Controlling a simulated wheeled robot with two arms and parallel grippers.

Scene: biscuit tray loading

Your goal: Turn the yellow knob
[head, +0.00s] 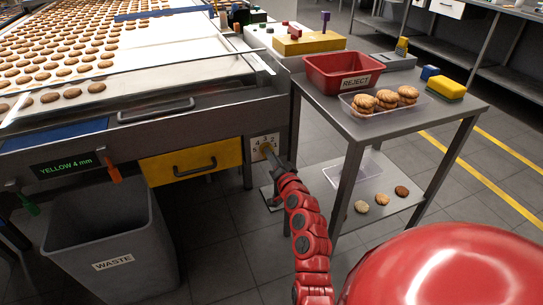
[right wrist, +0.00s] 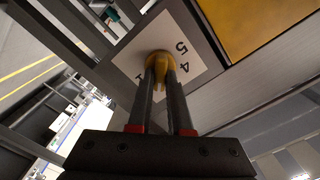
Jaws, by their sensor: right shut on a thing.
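The yellow knob (right wrist: 159,60) sits on a white dial plate (right wrist: 188,50) with printed numbers, on the front of the biscuit line. In the right wrist view both fingers of my right gripper (right wrist: 162,75) are closed on the knob. In the head view my red right arm reaches up to the dial plate (head: 265,147), and the gripper (head: 272,153) covers part of the plate and most of the knob. The knob's pointer direction is hard to read. A display reading "YELLOW 4 mm" (head: 66,163) is on the left. My left gripper is not in view.
A yellow drawer (head: 191,162) is left of the dial. A grey waste bin (head: 113,245) stands below the display. A metal side table (head: 400,122) at the right holds a red reject bin (head: 342,72), a clear tray of biscuits (head: 384,108) and a yellow sponge-like block (head: 446,88).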

